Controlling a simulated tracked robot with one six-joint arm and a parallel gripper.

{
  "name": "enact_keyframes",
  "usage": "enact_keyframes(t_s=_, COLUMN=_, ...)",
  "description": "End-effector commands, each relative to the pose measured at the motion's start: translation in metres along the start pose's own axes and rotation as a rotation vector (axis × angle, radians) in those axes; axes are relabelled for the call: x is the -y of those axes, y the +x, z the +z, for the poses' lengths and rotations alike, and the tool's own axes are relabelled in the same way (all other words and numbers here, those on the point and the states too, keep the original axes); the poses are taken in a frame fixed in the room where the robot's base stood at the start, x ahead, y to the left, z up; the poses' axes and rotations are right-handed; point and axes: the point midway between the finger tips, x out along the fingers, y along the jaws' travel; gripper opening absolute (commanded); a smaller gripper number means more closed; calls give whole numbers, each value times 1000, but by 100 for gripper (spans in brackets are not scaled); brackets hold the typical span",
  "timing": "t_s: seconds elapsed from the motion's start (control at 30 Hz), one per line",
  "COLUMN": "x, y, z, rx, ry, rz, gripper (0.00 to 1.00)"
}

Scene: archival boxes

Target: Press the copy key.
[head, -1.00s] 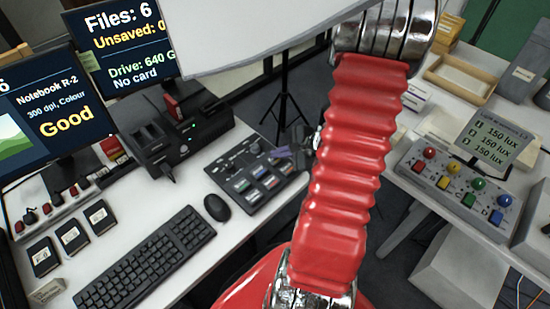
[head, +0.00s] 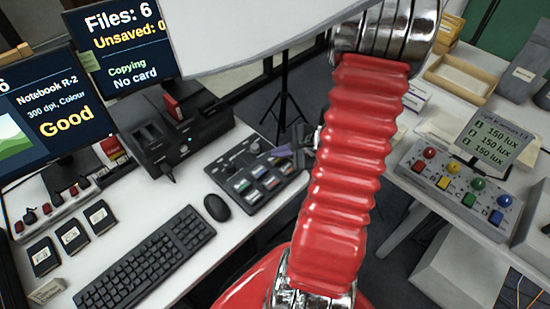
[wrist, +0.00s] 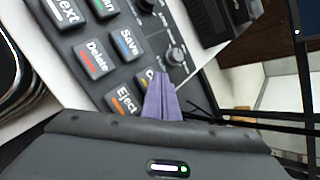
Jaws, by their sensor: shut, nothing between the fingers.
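The black key panel (head: 236,193) lies on the desk right of the mouse. In the wrist view, its keys include Delete (wrist: 96,59), Save (wrist: 126,43) and Eject (wrist: 124,99). A key whose label starts with "C" (wrist: 144,78), likely the copy key, is mostly hidden behind my purple fingers. My gripper (wrist: 160,82) is shut and empty, its tips over that key; I cannot tell whether they touch it. In the head view, my gripper (head: 266,154) is over the panel's upper right part. The file screen (head: 118,40) reads "Copying".
A black drive box (head: 178,135) with a small blue light stands behind the panel. The mouse (head: 217,207) and keyboard (head: 146,262) lie to its left. A pale sheet-like panel (head: 240,35) hangs above. A button box (head: 455,190) stands on the right table.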

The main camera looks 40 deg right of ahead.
Motion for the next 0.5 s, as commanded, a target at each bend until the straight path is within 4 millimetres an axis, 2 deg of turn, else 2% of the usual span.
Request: enact_keyframes(t_s=0.5, x=4, y=-6, z=5, rx=0, ry=0, rz=0, gripper=0)
